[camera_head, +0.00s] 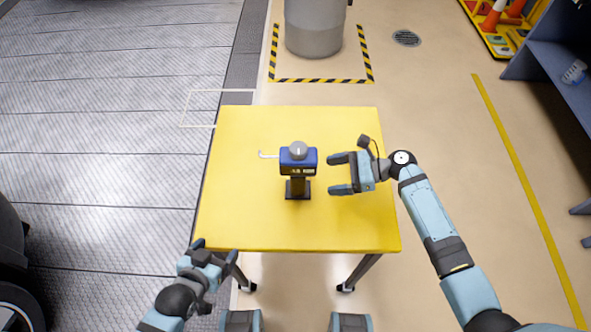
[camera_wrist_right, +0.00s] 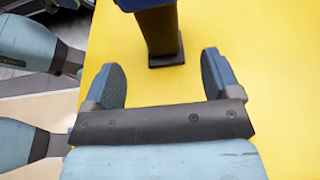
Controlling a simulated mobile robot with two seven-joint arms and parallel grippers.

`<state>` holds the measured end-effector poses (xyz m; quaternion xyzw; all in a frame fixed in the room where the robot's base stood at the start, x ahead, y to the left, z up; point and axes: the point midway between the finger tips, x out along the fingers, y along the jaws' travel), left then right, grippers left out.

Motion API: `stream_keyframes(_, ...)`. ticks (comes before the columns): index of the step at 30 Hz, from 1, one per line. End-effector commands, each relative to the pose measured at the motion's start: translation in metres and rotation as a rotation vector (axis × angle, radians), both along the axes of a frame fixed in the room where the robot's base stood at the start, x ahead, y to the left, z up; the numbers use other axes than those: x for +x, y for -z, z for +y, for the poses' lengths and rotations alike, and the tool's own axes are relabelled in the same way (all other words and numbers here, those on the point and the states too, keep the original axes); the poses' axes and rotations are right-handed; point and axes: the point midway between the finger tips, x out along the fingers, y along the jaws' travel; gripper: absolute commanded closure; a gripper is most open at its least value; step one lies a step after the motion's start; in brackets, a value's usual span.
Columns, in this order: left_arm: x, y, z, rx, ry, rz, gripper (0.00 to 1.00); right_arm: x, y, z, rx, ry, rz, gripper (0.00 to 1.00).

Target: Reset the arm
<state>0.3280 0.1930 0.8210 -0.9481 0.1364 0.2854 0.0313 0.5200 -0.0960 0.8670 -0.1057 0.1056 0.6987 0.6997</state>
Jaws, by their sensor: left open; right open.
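My right gripper (camera_head: 341,174) is open and empty over the right half of the yellow table, a short way right of a blue device on a black stand. In the right wrist view its two fingers (camera_wrist_right: 165,80) are spread, with bare yellow between them. The blue device (camera_head: 298,163) has a grey round top and a thin white arm pointing left. Its black stand (camera_wrist_right: 160,35) shows beyond the fingertips in the right wrist view, apart from them. My left gripper (camera_head: 215,252) is open near the table's front left corner, with nothing seen in it.
The yellow table (camera_head: 240,210) is otherwise bare. A grey cylinder (camera_head: 314,30) stands behind it inside black-and-yellow floor tape. A blue shelf unit (camera_head: 560,65) and a yellow tray with orange cones (camera_head: 493,18) are at the right. A dark wheel (camera_head: 15,300) is at the left edge.

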Motion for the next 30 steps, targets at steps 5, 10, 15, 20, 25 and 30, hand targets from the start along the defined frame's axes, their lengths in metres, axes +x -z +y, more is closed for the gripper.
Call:
stream_keyframes(5, 0.0, 0.0, 0.0, 0.0, 0.0, 0.0, 0.17, 0.0, -0.007, -0.024, -0.001, 0.0, 0.001, 0.17)
stream_keyframes(10, 0.0, 0.0, 0.0, 0.0, 0.0, 0.0, 0.17, 0.0, -0.009, -0.031, 0.0, -0.001, 0.001, 0.17)
stream_keyframes(15, 0.0, 0.0, 0.0, 0.0, 0.0, 0.0, 0.17, -0.001, -0.009, -0.031, 0.0, -0.001, -0.001, 0.17)
stream_keyframes(20, 0.0, 0.0, 0.0, 0.0, 0.0, 0.0, 0.17, -0.02, -0.004, -0.029, -0.058, -0.048, -0.104, 0.17)
stream_keyframes(25, 0.0, 0.0, 0.0, -0.001, 0.0, 0.001, 0.17, -0.077, 0.007, -0.033, -0.266, -0.225, -0.465, 0.17)
stream_keyframes(30, 0.0, 0.0, -0.001, -0.001, 0.0, 0.001, 0.17, -0.138, 0.003, -0.055, -0.535, -0.491, -0.864, 0.17)
